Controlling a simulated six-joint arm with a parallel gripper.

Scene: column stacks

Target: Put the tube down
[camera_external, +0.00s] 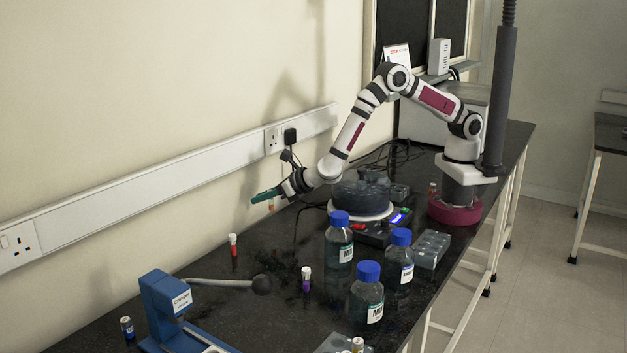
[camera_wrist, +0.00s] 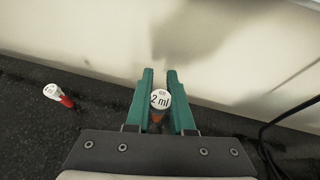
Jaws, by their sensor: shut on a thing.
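My gripper (camera_external: 266,196) reaches out level over the back of the black bench, near the wall. In the wrist view its green fingers (camera_wrist: 159,100) are closed around a tube (camera_wrist: 160,99) with a white cap marked "2 ml". The cap faces the camera and a brownish-orange body shows just below it. The tube's lower end is hidden, and I cannot tell whether it touches the bench. In the external view the tube is too small to make out clearly.
A red tube (camera_external: 233,251) stands nearby, also seen in the wrist view (camera_wrist: 58,95). A purple tube (camera_external: 306,280), blue crimper (camera_external: 168,305) with a long lever, and blue-capped bottles (camera_external: 367,297) stand in front. A dark round device (camera_external: 361,199) is to the right. Cables lie near it.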

